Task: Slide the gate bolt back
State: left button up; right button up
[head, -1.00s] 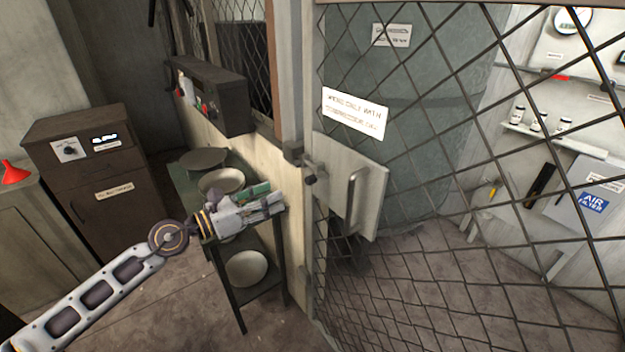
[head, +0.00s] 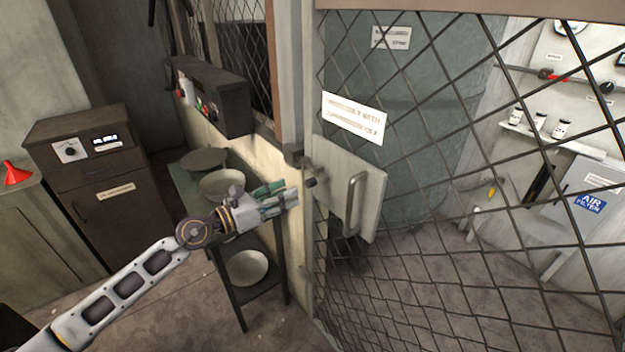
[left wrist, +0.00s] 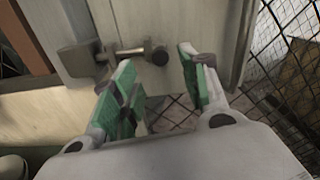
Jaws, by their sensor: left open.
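My left gripper (head: 296,197) is open, with green finger pads, below and left of the knob in the head view. It also shows in the left wrist view (left wrist: 155,72), and nothing is between its fingers. My right gripper is not in view.
A vertical handle (head: 355,203) stands on the plate right of the bolt. A control box (head: 215,95) hangs on the wall above. The wire mesh gate (head: 450,200) fills the right side.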

aim_at(307, 184)
pick_arm(q)
jog(key=shift+x, duration=0.85)
jog(key=shift+w+d+r+p, duration=0.1)
jog(key=shift+w+d+p, duration=0.15)
jog(key=shift+d+p, duration=0.1)
jog(key=shift+p+x, duration=0.45)
jog(key=shift+x, duration=2.45)
jog(key=shift+w+d, duration=0.35)
jog(key=shift+d, duration=0.1)
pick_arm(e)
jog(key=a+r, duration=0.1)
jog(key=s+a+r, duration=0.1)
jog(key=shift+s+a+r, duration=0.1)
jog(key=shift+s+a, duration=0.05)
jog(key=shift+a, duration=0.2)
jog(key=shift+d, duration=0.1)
